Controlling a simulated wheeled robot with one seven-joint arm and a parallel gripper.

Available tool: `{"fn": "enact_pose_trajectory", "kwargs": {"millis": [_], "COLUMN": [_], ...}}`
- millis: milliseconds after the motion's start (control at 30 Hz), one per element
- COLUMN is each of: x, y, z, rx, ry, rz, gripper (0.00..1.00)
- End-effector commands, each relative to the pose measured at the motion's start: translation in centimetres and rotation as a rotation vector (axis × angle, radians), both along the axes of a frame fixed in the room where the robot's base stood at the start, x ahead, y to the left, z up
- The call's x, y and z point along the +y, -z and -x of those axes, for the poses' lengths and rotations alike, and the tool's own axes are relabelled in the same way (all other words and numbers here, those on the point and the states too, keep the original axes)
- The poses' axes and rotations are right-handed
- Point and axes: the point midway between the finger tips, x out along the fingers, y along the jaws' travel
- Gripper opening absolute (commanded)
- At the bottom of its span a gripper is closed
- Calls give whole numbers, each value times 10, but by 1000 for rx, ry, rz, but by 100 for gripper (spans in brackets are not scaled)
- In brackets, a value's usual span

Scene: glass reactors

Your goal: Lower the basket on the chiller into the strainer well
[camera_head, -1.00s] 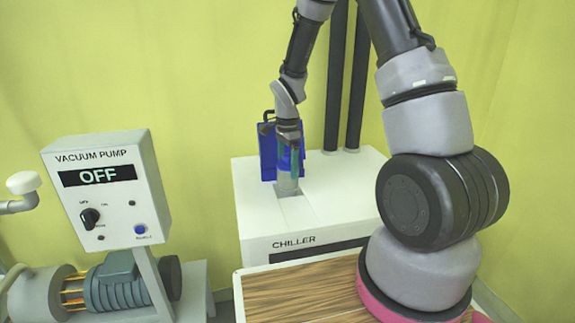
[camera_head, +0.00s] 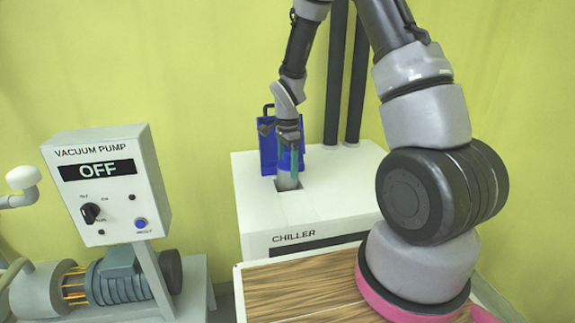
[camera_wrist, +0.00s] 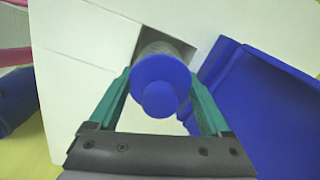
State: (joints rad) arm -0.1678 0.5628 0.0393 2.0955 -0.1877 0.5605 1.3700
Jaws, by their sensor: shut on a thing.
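The basket (camera_head: 287,179) is a grey mesh cylinder with a blue cap and knob. My gripper (camera_head: 288,162) is shut on it, and holds it upright over the strainer well (camera_head: 293,189), a dark square opening in the white top of the chiller (camera_head: 330,184). In the wrist view the teal fingers of my gripper (camera_wrist: 160,100) stand on both sides of the blue cap of the basket (camera_wrist: 160,75). The dark well opening (camera_wrist: 148,42) shows past the far side of the basket. The basket's lower end is at the opening; how deep it sits is hidden.
A blue panel-like part (camera_head: 268,150) stands on the chiller just behind the gripper, close to the right finger in the wrist view (camera_wrist: 265,100). A vacuum pump (camera_head: 105,190) showing OFF is at left.

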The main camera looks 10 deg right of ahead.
Motion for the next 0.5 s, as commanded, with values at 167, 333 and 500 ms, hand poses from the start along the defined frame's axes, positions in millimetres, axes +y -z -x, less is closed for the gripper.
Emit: {"fn": "enact_pose_trajectory", "kwargs": {"millis": [167, 333, 500], "x": [0, 0, 0], "y": [0, 3, 8], "z": [0, 0, 0], "rx": [0, 0, 0], "ry": [0, 0, 1], "rz": [0, 0, -1], "gripper": [12, 12, 12]}}
